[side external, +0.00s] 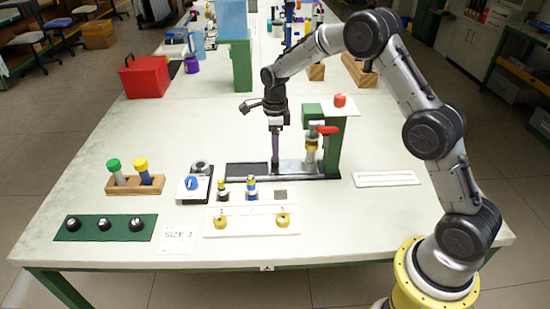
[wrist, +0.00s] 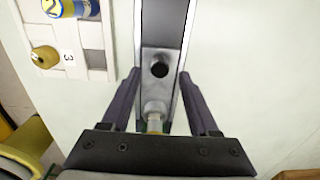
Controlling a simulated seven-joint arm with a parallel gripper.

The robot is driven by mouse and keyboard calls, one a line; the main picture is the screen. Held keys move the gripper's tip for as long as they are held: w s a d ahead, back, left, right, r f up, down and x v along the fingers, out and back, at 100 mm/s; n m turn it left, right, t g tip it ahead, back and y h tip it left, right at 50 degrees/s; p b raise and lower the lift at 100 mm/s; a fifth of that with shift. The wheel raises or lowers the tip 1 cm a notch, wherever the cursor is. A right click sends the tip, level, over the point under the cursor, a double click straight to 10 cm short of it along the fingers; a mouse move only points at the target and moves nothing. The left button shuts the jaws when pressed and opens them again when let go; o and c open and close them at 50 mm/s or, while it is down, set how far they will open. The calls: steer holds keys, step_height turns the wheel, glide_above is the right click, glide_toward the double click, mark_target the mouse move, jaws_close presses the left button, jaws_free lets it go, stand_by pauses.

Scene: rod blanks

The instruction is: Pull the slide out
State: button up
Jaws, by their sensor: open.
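The slide (wrist: 158,92) is a grey metal plate with a round black knob (wrist: 160,69), set in a long dark track. In the side view the slide (side external: 294,167) lies in the track (side external: 245,170) at the foot of a green press-like stand (side external: 332,155). My gripper (wrist: 159,73) is open, one finger on each side of the knob, with visible gaps and no clear contact. In the side view my gripper (side external: 275,162) points down at the track from above; the knob cannot be made out there. A pale, yellow-banded rod end (wrist: 155,116) shows between the fingers.
A white strip (side external: 386,179) lies right. A red box (side external: 145,76) stands back left.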

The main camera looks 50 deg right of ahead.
mark_target(293, 163)
steer(key=shift+f, duration=2.1)
jaws_close()
steer(key=shift+r, duration=0.1)
